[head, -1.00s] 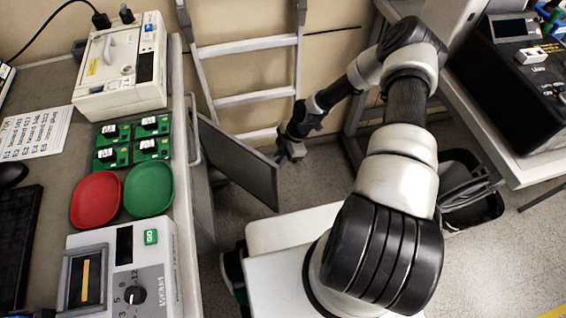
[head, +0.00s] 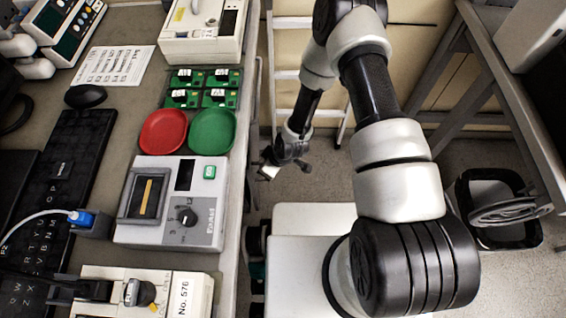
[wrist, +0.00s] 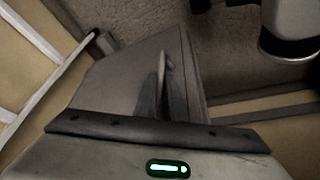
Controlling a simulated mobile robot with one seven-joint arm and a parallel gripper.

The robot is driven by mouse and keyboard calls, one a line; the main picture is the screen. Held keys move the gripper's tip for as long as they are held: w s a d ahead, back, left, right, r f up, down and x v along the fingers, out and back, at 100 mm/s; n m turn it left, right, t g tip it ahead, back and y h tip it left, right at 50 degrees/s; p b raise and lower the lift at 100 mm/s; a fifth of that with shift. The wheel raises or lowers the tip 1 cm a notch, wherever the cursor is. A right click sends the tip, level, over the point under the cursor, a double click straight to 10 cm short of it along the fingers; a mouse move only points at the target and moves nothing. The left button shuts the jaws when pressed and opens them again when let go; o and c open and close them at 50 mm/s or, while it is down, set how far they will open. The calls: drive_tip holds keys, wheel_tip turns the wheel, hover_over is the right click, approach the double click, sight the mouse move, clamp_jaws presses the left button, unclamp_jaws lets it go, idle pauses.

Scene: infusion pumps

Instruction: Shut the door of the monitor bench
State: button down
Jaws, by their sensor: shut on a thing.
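The monitor bench (head: 112,190) runs down the left of the head view. Its door, a flat grey panel, shows in the wrist view (wrist: 125,80), where it fills the middle. In the head view the door is hidden beside and below the bench's right edge. My gripper (head: 268,172) is low, close beside that edge, in the head view. In the wrist view its fingers (wrist: 165,85) lie over the grey panel and are shut on it. The exact contact between fingers and panel is hard to make out.
A pale ladder-like frame (head: 290,75) stands against the wall behind my arm. A black bin (head: 500,235) and a table (head: 500,85) stand at the right. The bench top carries a red dish (head: 163,131), a green dish (head: 212,131) and devices. Floor between is open.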

drive_tip(key=shift+s+a+m, duration=0.15)
drive_tip(key=shift+a+m, duration=0.25)
drive_tip(key=shift+a, duration=0.9)
drive_tip(key=shift+a+r, duration=0.1)
drive_tip(key=shift+a, duration=0.05)
drive_tip(key=c, duration=1.8)
unclamp_jaws()
drive_tip(key=p+v, duration=0.3)
drive_tip(key=v, duration=1.4)
drive_tip(key=shift+s+r, duration=0.1)
drive_tip(key=shift+s, duration=0.1)
